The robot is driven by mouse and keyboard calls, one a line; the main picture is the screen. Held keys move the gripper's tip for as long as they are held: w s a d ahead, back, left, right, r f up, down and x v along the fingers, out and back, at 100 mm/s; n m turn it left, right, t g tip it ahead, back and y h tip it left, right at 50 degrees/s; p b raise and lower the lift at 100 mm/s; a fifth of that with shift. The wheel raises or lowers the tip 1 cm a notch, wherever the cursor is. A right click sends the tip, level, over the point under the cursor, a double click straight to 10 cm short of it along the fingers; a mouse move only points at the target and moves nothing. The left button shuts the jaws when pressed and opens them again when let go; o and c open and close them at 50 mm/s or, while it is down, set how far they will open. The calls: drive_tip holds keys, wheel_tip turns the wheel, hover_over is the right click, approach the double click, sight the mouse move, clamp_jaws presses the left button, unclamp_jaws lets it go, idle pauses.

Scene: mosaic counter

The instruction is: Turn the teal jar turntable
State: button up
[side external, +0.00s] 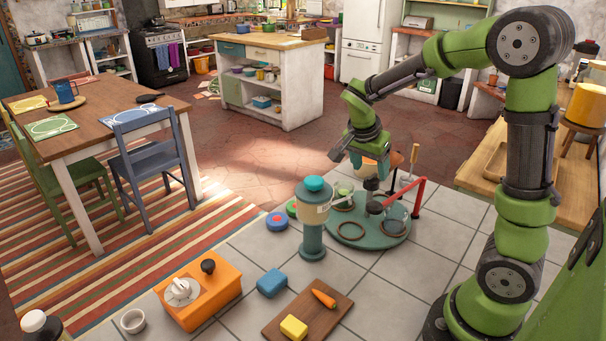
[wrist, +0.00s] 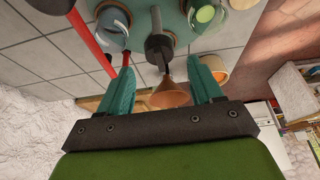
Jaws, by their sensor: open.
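The teal turntable (side external: 352,241) is a round disc on the tiled counter, with dark rings and jars on it. A clear jar (side external: 395,212) stands at its right side. My gripper (side external: 371,183) is above the turntable, pointing down. In the wrist view my gripper (wrist: 162,66) has its two teal fingers spread apart. A dark grey post (wrist: 158,47) on the turntable (wrist: 146,12) shows between and beyond the fingertips. I cannot tell whether they touch it. A jar (wrist: 112,22) and a green-topped jar (wrist: 206,14) sit either side of the post.
A teal and cream canister (side external: 313,207) stands close to the turntable's left edge. A red bar (side external: 418,196) rises at its right. In front are an orange box (side external: 207,291), a blue block (side external: 271,283) and a wooden board (side external: 276,325). Tiles at the right front are clear.

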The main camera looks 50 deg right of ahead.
sight(372, 176)
drive_tip(key=shift+x, duration=1.85)
clamp_jaws()
